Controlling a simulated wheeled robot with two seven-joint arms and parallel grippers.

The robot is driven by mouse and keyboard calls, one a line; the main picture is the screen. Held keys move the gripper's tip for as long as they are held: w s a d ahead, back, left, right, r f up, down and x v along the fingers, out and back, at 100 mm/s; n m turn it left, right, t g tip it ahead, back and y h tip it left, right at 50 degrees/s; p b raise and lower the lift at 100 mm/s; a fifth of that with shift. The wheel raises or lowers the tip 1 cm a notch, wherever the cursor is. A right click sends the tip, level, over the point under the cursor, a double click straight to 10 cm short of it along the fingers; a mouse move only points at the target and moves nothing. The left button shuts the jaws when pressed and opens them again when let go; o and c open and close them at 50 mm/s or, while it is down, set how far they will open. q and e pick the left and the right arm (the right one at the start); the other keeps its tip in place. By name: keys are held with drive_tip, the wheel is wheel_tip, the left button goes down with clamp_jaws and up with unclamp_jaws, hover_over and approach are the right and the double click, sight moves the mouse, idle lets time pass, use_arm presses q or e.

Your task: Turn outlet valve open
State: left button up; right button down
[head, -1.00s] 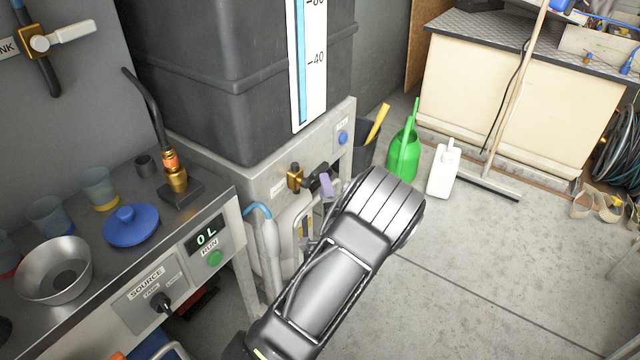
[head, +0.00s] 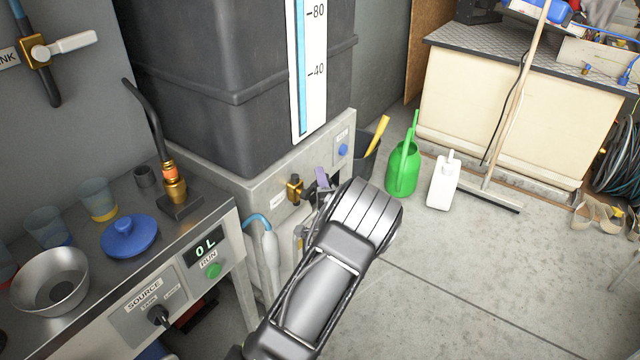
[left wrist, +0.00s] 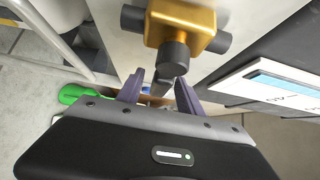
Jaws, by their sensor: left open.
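The outlet valve (head: 295,188) has a brass body with dark fittings and sits on the front of the grey stand under the black tank. In the left wrist view the brass body (left wrist: 186,22) is at the top, and a dark handle (left wrist: 173,58) extends from it toward my fingers. My left gripper (head: 322,180) is just right of the valve, and its arm hides part of the area. Its purple fingers (left wrist: 160,92) are apart, with the handle's end close to the gap between them. I cannot tell whether they touch it. My right gripper is out of view.
The black tank (head: 230,85) with a level gauge (head: 311,75) rises above the valve. A steel bench (head: 80,285) with a 0 L display (head: 205,246) stands at left. A green watering can (head: 403,170) and white jug (head: 442,182) stand right. The floor at lower right is clear.

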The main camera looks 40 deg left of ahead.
use_arm(q)
drive_tip(key=shift+w+a, duration=0.1)
drive_tip(key=shift+a, duration=0.05)
drive_tip(key=shift+c, duration=0.4)
clamp_jaws()
idle(1.0)
